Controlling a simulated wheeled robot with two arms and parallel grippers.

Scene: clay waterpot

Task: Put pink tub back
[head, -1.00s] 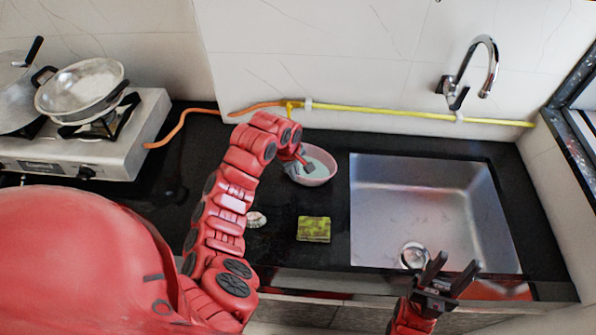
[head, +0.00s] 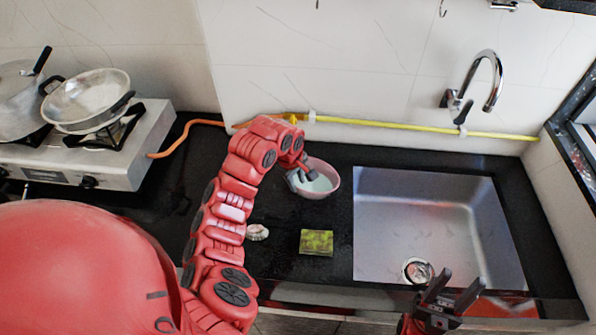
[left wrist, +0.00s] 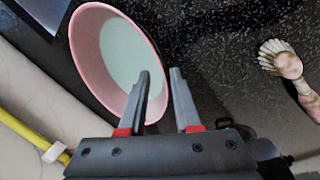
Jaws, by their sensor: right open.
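The pink tub (head: 328,190), a round bowl with a pale inside, stands on the black counter left of the sink. My left gripper (head: 307,176) reaches down at the tub's left rim and hides part of it. In the left wrist view, the tub (left wrist: 84,62) lies just ahead of the left gripper (left wrist: 160,78). Its fingers are apart, one over the tub's opening and one outside, with the tub's wall between them. Contact with the wall cannot be told. My right gripper (head: 453,291) is open and empty by the sink's front edge.
A green sponge (head: 316,242) and a shell-like item (head: 257,232) lie on the counter in front of the tub. The sink (head: 430,225) with its faucet (head: 490,80) is at right. A stove (head: 120,160) with pans is at left. A yellow pipe (head: 400,126) runs along the wall.

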